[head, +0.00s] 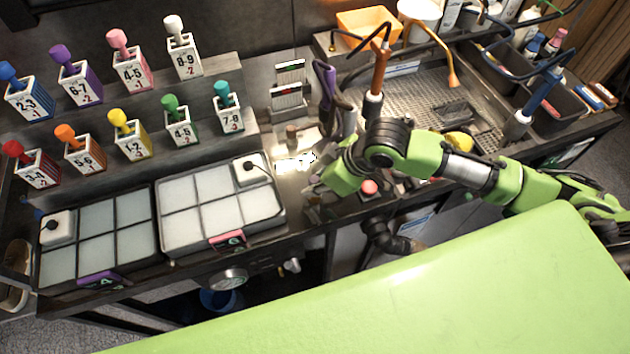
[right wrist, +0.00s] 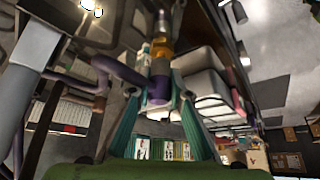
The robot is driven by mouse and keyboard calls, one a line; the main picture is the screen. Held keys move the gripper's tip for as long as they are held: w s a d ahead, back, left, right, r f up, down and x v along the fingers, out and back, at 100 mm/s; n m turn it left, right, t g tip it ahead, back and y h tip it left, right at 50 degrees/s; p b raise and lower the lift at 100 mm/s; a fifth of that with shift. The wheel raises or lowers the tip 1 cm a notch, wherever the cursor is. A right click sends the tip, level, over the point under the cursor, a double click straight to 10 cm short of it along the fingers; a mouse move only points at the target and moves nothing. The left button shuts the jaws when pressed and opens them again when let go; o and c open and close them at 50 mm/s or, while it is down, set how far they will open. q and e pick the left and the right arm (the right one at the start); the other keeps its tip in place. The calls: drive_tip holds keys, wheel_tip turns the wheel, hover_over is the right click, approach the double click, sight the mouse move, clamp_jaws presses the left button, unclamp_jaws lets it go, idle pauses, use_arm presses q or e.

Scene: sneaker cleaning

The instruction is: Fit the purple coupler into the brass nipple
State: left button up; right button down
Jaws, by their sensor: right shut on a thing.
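My right gripper (head: 314,187) is low over the counter, right of the filter trays. In the right wrist view its two teal fingers (right wrist: 160,100) are shut on the purple coupler (right wrist: 158,84). A purple hose (right wrist: 120,70) runs from the coupler to the left; a purple hose (head: 328,86) also shows in the head view, behind my gripper. A brass-coloured fitting (right wrist: 161,64), which looks like the brass nipple, lies in line just beyond the coupler. I cannot tell whether they touch or are joined. My wrist hides the coupler in the head view. My left gripper is not in view.
Two filter trays (head: 218,238) stand left of my gripper, with numbered holders (head: 130,133) behind. An orange-handled tool (head: 379,70) stands upright near a perforated basin (head: 425,85). Black bins (head: 550,120) stand at right.

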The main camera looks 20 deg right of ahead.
drive_tip(key=shift+f, duration=0.75)
drive_tip(key=c, duration=1.8)
unclamp_jaws()
drive_tip(key=v, duration=1.2)
